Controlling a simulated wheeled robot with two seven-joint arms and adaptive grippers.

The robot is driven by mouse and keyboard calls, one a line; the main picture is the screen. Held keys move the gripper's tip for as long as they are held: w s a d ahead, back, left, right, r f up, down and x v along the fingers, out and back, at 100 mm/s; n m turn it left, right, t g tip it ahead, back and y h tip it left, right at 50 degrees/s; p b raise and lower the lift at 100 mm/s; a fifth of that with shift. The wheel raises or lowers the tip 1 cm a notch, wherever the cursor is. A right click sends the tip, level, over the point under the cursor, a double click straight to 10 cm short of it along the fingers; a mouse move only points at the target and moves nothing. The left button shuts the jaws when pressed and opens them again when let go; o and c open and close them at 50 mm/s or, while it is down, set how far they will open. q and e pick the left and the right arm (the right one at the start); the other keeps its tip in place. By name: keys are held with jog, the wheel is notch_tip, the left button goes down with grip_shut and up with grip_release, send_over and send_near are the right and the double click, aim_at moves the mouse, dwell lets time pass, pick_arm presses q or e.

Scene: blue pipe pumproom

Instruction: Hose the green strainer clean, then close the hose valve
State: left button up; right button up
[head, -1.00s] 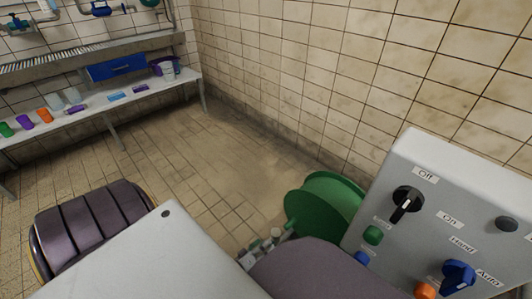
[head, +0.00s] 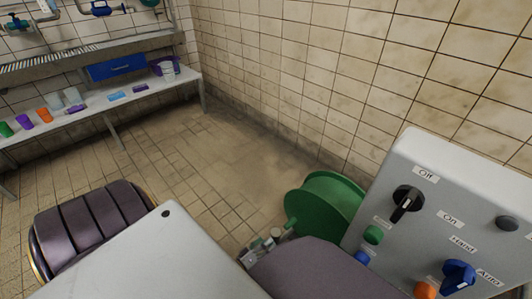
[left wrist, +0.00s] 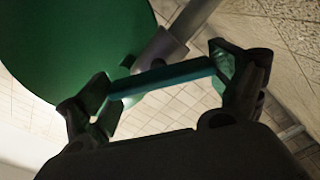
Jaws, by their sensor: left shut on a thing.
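A teal bar-shaped handle (left wrist: 162,78) lies across the left wrist view, with a grey metal stem (left wrist: 164,42) meeting it from above. My left gripper (left wrist: 160,84) has a dark finger at each end of the bar and is shut on it. In the head view, my left gripper (head: 264,244) is small and partly hidden beside the green reel. A round green reel (head: 327,200) stands by the wall; its disc (left wrist: 75,45) fills the left wrist view's upper left. I cannot make out the strainer or any water. My right gripper is not in view.
A grey control box (head: 440,215) with knobs and buttons stands at the right, close to the reel. A bench (head: 150,93) with several cups and small items runs along the far left wall. The tiled floor (head: 205,170) between is clear.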

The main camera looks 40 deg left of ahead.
pick_arm(q)
jog(key=shift+m, duration=0.3)
jog(key=m, duration=0.5)
jog(key=shift+d+r, duration=0.1)
jog(key=shift+d+m, duration=0.1)
jog(key=shift+m, duration=2.7)
jog(key=o, duration=0.7)
jog(key=shift+s, duration=0.1)
jog(key=shift+s, duration=0.1)
jog(key=s+a, duration=0.1)
jog(key=s, duration=1)
jog(key=shift+s, duration=0.3)
